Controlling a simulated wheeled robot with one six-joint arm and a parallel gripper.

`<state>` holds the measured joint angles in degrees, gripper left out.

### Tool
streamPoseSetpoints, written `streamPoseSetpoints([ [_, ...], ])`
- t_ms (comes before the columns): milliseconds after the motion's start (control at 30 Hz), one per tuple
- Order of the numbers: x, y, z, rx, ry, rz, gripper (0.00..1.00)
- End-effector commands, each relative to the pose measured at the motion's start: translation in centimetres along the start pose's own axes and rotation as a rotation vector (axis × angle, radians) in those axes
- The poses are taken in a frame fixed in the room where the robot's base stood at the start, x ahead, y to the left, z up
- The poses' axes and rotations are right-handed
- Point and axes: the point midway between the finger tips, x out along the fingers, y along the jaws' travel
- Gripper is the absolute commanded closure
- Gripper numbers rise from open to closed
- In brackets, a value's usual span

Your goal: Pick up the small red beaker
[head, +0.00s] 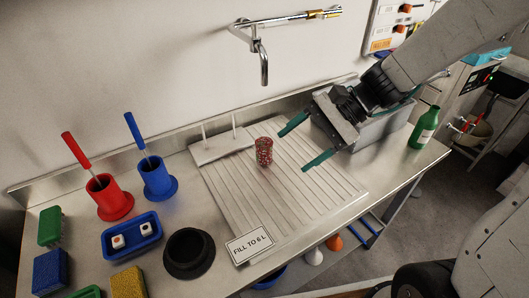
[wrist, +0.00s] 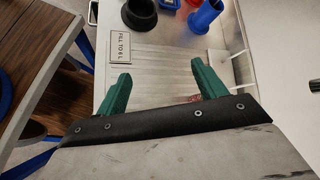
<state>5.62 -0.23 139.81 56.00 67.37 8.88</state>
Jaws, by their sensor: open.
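The small red beaker (head: 264,151) stands upright on the grooved white draining board (head: 225,195) in the head view. It looks like clear glass with a red speckled pattern. My gripper (head: 305,145) is open and empty, with green fingers spread, to the right of the beaker and apart from it. In the wrist view my gripper (wrist: 158,82) shows both green fingers wide apart. A small reddish bit of the beaker (wrist: 194,98) shows there at the base of the right finger, mostly hidden by the gripper body.
A sign (head: 250,244) reading "FILL TO 6 L" lies at the board's front edge. A black cup (head: 189,252), a blue tray (head: 131,237), and red (head: 111,200) and blue (head: 157,181) holders stand left. A green bottle (head: 424,128) stands right. A tap (head: 263,65) hangs above.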

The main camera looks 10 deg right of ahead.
Motion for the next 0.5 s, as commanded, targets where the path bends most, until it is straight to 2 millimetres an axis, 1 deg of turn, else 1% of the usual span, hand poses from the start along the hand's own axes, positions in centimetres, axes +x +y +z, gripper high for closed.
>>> streamPoseSetpoints([
  [33, 1.0, -0.8, -1.8, 0.100, -0.033, -0.052, 0.30],
  [67, 1.5, -1.4, -2.9, 0.157, -0.049, -0.089, 0.30],
  [100, 2.1, -2.0, -4.3, 0.235, -0.069, -0.136, 0.30],
  [167, 3.0, -2.9, -6.6, 0.351, -0.094, -0.206, 0.30],
  [200, 3.6, -3.2, -8.2, 0.424, -0.107, -0.249, 0.30],
  [300, 4.8, -3.8, -11.8, 0.587, -0.131, -0.343, 0.30],
  [400, 5.7, -3.9, -14.8, 0.713, -0.143, -0.415, 0.30],
  [500, 6.2, -3.7, -16.7, 0.793, -0.148, -0.461, 0.30],
])
